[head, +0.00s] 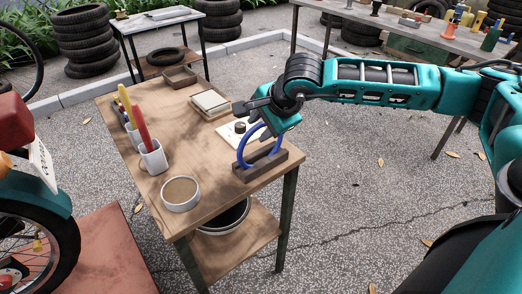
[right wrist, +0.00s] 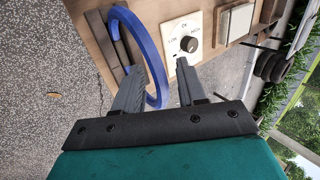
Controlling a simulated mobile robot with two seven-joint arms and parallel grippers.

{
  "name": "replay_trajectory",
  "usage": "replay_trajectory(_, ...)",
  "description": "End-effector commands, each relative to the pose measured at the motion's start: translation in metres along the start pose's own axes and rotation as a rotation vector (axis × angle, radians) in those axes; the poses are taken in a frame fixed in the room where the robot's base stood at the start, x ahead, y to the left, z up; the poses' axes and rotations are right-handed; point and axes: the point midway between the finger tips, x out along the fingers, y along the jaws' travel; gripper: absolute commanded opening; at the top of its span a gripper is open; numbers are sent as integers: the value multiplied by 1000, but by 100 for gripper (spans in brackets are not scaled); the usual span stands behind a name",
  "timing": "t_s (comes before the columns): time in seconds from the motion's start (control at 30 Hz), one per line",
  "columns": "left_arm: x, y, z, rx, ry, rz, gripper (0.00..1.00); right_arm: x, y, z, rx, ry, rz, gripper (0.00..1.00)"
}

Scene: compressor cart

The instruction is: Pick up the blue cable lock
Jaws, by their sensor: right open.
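The blue cable lock (head: 244,146) is a ring standing upright in a dark wooden block (head: 262,168) at the near right corner of the wooden cart top. My right gripper (head: 254,114) is at the upper part of the ring, coming from the right. In the right wrist view the gripper (right wrist: 160,66) is open. The ring (right wrist: 150,42) passes behind the left finger, and part of its band shows between the two fingers. I cannot tell whether a finger touches it. My left gripper is not in view.
A white dial panel (right wrist: 183,42) lies just behind the ring. The cart top (head: 205,140) also holds a white mug (head: 153,158), a round tin (head: 180,193) and a stack of pale tiles (head: 210,102). A motorcycle wheel (head: 35,250) stands at the left.

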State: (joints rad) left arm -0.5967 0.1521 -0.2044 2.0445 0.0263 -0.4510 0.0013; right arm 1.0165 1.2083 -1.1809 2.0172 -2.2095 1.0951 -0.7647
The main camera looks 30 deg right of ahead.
Motion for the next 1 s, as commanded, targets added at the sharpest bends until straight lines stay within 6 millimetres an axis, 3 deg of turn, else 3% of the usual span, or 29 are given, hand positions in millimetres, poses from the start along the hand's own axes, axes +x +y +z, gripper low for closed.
replay_trajectory(0.1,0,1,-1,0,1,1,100,0,0,0,0,0,0,40)
replay_trajectory(0.53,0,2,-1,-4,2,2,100,-1,0,0,0,0,0,0)
replay_trajectory(1.0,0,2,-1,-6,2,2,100,-1,0,0,0,1,0,0)
